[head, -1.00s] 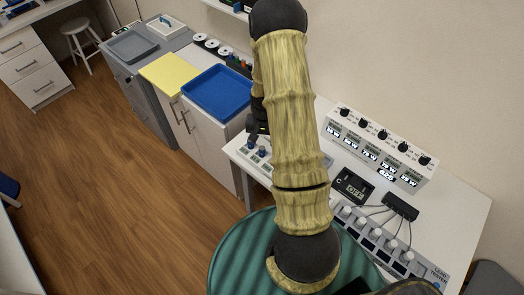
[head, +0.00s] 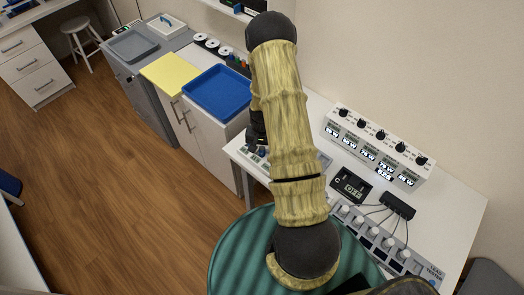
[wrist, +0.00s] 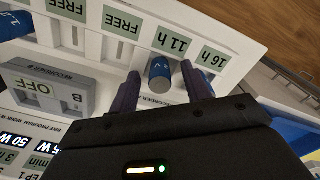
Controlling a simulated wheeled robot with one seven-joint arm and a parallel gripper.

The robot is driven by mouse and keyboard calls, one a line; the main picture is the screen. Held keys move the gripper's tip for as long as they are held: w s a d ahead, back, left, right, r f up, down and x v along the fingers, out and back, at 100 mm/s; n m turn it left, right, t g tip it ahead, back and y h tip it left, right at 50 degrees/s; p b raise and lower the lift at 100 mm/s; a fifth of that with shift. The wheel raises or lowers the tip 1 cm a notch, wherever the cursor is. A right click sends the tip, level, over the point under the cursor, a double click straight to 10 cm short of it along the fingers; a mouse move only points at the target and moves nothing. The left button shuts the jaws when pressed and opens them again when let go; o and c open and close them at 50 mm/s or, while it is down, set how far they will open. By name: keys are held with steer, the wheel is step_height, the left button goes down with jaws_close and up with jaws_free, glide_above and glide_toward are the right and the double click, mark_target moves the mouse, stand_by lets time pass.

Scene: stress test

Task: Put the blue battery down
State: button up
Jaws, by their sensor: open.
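A blue battery (wrist: 159,68) with a grey end is in the wrist view, in the white rack (wrist: 222,35) beside the "11 h" label. My gripper (wrist: 161,73) is open, with one dark finger on each side of this battery. A gap shows between the battery and the fingers. How deep the battery sits in its place is hidden. Another blue battery (wrist: 12,24) lies in the rack at the upper left. In the head view my arm hides most of the gripper and the rack.
A grey unit (wrist: 45,90) reading "OFF" is beside the rack. In the head view, the white table (head: 450,215) also carries a box with several knobs (head: 375,145) and a black meter (head: 351,185). A blue tray (head: 217,92) and a yellow board (head: 170,75) lie on the cabinets to the left.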

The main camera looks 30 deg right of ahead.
mark_target(262, 147)
jaws_close()
step_height(262, 147, up, 10)
steer(key=shift+b, duration=1.2)
